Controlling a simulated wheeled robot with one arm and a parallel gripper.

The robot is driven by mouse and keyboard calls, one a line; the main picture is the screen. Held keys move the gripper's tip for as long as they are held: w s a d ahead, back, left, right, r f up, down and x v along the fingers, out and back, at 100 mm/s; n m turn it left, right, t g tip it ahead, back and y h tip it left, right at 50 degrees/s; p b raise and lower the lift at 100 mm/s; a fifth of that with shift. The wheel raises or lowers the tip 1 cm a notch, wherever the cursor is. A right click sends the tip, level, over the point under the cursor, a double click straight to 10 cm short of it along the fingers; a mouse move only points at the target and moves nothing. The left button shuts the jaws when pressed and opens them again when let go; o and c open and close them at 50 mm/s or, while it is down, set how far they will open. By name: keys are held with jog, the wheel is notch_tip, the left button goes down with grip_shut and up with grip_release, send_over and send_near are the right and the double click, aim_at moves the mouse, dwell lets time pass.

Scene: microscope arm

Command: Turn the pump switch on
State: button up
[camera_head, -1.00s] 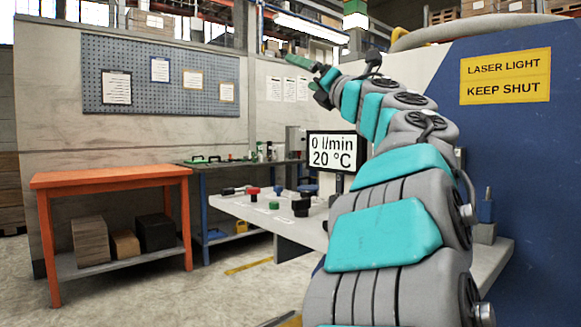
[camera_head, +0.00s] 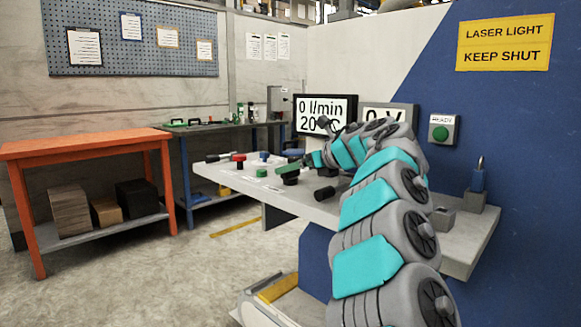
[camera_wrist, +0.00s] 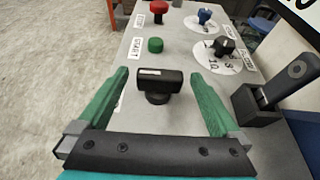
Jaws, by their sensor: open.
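A black T-shaped rotary switch (camera_wrist: 157,84) with a white mark on its bar stands on the grey bench panel, its bar lying crosswise in the wrist view. Its label is mostly hidden, so I cannot read that it is the pump switch. My gripper (camera_wrist: 158,75) is open, with one green finger on each side of the bar and a visible gap to both. In the head view my gripper (camera_head: 302,163) is low over the bench, by the black switch (camera_head: 291,180). A display (camera_head: 322,113) reads 0 l/min and 20 °C, partly covered by my arm.
Beyond the switch are a green START button (camera_wrist: 155,45), a red STOP button (camera_wrist: 158,7), a blue knob (camera_wrist: 204,16) and a black dial knob (camera_wrist: 224,46). A black lever (camera_wrist: 270,95) stands close on the right.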

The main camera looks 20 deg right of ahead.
jog(key=shift+x, duration=1.25)
jog(key=shift+s, duration=0.1)
jog(key=c, duration=1.3)
